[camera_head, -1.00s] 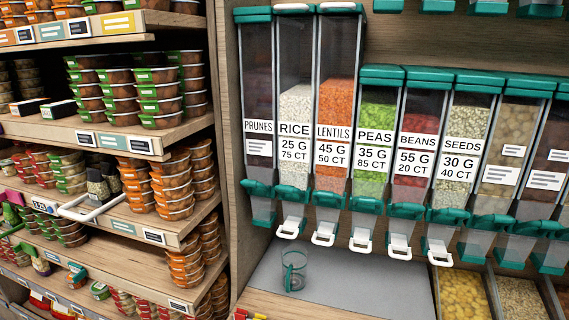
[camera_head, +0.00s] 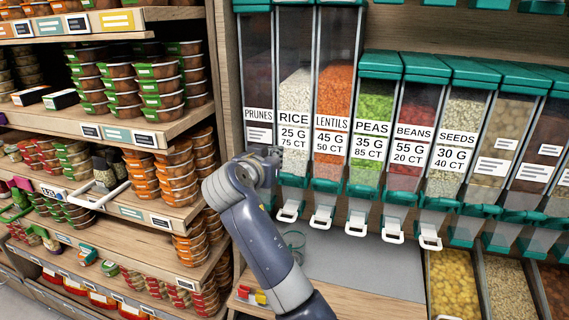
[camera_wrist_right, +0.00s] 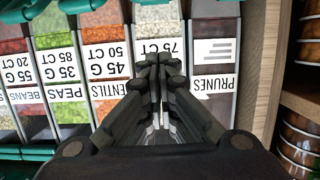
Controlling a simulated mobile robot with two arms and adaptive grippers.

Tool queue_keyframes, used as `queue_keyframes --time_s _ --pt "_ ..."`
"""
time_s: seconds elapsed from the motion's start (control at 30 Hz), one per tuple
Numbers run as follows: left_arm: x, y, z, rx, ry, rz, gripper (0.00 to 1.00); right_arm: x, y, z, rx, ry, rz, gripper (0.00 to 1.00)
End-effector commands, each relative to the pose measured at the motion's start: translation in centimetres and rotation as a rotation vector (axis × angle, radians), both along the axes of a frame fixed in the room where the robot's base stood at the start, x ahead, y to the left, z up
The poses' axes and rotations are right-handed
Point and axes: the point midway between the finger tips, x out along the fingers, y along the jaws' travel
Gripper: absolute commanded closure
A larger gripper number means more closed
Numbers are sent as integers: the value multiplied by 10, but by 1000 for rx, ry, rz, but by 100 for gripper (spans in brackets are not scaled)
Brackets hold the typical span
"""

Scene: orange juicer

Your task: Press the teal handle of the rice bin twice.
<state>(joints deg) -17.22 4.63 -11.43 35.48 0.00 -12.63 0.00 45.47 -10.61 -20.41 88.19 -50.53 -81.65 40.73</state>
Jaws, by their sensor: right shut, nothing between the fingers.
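The rice bin (camera_head: 295,95) is a tall clear dispenser of white grains, labelled RICE, 25 G, 75 CT. Its teal handle (camera_head: 292,181) sits below the label, above a white spout tab (camera_head: 288,214). My right gripper (camera_head: 277,157) is in front of the bin's lower left part, close to the label and above the handle. In the right wrist view, which is upside down, the right gripper (camera_wrist_right: 158,60) is shut and empty in front of the rice label (camera_wrist_right: 173,50). I cannot tell whether it touches the bin. My left gripper is not in view.
A clear glass (camera_head: 294,241) stands on the grey counter (camera_head: 350,262) below the rice bin, partly hidden by my right arm. Prunes (camera_head: 258,90) and lentils (camera_head: 334,95) bins flank the rice bin closely. Shelves of stacked tubs (camera_head: 150,90) stand at left.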

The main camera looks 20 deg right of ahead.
Motion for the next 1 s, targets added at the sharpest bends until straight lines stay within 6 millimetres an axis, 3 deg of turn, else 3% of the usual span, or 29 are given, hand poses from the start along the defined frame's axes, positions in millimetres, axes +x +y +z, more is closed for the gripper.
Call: queue_keyframes --time_s 0.27,0.83,1.0 --pt "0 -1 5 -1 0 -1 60 6 -4 -1 -2 2 1 100" --pt "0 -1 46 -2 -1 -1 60 83 -57 -24 -3 4 1 100" --pt "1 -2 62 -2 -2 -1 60 68 -46 -47 -2 6 2 100"
